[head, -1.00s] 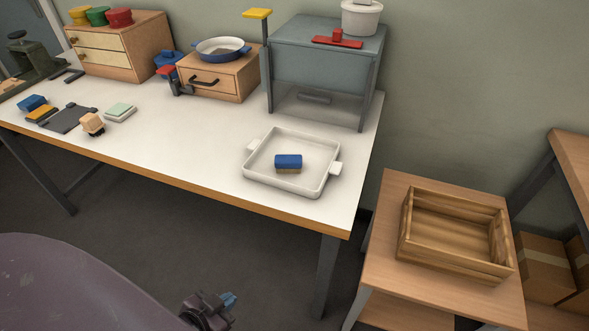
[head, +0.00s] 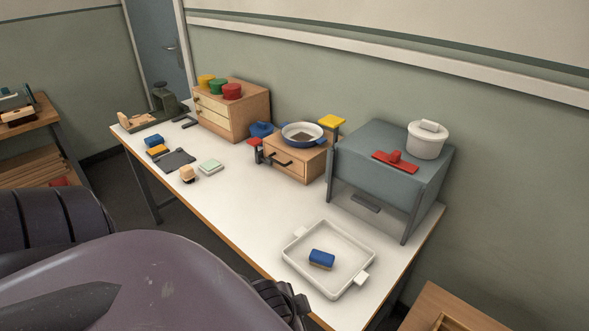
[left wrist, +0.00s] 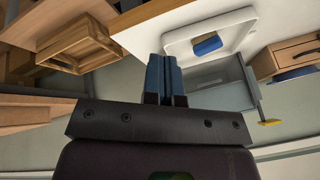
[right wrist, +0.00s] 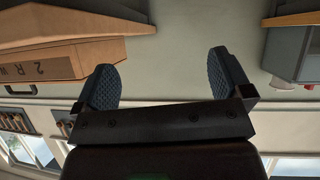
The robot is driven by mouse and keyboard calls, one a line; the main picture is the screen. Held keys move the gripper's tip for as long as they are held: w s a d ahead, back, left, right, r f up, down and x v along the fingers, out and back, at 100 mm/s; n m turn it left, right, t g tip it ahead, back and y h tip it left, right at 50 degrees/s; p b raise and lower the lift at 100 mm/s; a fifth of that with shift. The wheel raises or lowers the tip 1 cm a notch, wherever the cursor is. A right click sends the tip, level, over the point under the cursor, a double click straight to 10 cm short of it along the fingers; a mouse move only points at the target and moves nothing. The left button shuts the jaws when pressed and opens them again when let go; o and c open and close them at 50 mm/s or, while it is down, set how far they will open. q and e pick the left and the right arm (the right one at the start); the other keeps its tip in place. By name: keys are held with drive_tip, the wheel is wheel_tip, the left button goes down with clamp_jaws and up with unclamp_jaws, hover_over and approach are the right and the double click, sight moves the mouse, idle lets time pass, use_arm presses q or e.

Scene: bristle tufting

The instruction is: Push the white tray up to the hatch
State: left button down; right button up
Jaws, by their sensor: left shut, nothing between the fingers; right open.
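The white tray (head: 300,283) lies flat on the white tabletop, near its right end, with a blue-topped block (head: 322,258) inside. It also shows in the left wrist view (left wrist: 180,49). The grey housing (head: 385,165) stands behind the tray on legs. Its low front opening holds a dark handle-like bar (head: 366,203), and a bare strip of table separates it from the tray. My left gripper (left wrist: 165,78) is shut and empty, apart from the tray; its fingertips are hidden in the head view. My right gripper (right wrist: 165,85) is open and empty, away from the table.
A white pot (head: 427,142) and a red-handled piece (head: 396,162) sit on the housing. A small drawer box (head: 295,157) with a pan (head: 302,133) stands left of it. A wooden crate (left wrist: 80,42) is beyond the table.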

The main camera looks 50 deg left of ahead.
use_arm(q)
drive_tip(key=r+m, duration=0.1)
drive_tip(key=m, duration=0.1)
drive_tip(key=m+t, duration=0.3)
drive_tip(key=m, duration=2.4)
approach(305, 276)
wheel_tip(305, 276, down, 5)
drive_tip(key=shift+w+f+b, duration=0.1)
drive_tip(key=shift+w+b, duration=0.05)
drive_tip(key=shift+b, duration=0.15)
drive_tip(key=shift+w+a, duration=0.2)
drive_tip(key=shift+w, duration=1)
drive_tip(key=shift+w+a, duration=0.15)
drive_tip(key=shift+w, duration=0.6)
use_arm(e)
drive_tip(key=shift+s, duration=0.1)
drive_tip(key=shift+s+f, duration=0.1)
